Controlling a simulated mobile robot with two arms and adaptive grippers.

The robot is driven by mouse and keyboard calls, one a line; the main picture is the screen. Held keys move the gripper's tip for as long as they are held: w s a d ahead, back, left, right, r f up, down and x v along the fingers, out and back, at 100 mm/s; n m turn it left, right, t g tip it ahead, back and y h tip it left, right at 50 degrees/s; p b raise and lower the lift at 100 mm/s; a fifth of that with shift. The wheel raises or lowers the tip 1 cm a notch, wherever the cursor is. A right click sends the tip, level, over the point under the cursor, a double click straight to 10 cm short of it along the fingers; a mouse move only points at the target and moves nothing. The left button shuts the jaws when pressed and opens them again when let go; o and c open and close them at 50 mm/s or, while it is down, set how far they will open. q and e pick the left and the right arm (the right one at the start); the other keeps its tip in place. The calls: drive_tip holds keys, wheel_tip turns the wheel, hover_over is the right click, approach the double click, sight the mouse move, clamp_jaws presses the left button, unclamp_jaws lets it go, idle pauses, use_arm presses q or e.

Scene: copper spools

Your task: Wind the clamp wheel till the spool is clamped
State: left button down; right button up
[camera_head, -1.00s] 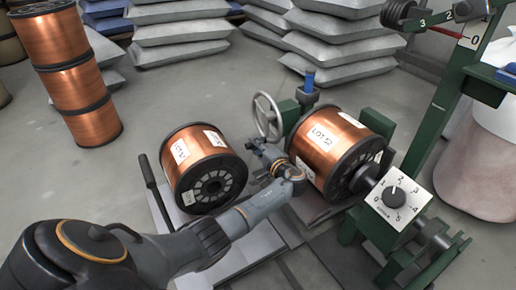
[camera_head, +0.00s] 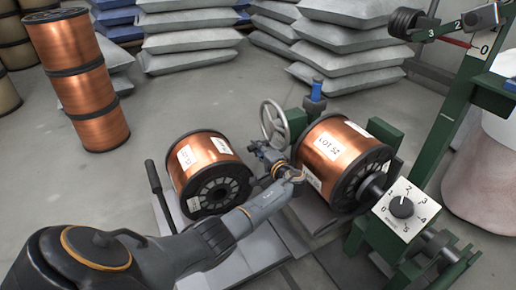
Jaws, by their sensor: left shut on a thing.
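The clamp wheel (camera_head: 275,122) is a grey spoked handwheel on the green winder, left of the mounted spool. The copper spool labelled LOT 52 (camera_head: 331,150) sits in the winder, its axis tilted in the view, with a dark shaft at its near end. My left gripper (camera_head: 259,149) is at the lower left of the wheel, between the two front spools, and is shut on the wheel's lower rim or handle. My own arm hides part of the grip, so the exact contact is unclear. My right gripper is out of view.
A numbered dial (camera_head: 404,207) faces front on the green frame (camera_head: 447,120). Stacked copper spools (camera_head: 77,82) and grey sacks (camera_head: 190,45) stand behind. The floor between is clear.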

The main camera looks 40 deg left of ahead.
use_arm(q)
drive_tip(key=shift+s+d+f, duration=0.1)
drive_tip(key=shift+f, duration=0.5)
drive_tip(key=c, duration=1.5)
unclamp_jaws()
drive_tip(key=o, duration=0.4)
drive_tip(key=shift+f+h, duration=0.2)
drive_tip(key=shift+h, duration=0.1)
drive_tip(key=shift+r, duration=0.1)
drive_tip(key=shift+r, duration=0.2)
drive_tip(key=v, duration=1.2)
drive_tip(key=shift+f, duration=0.25)
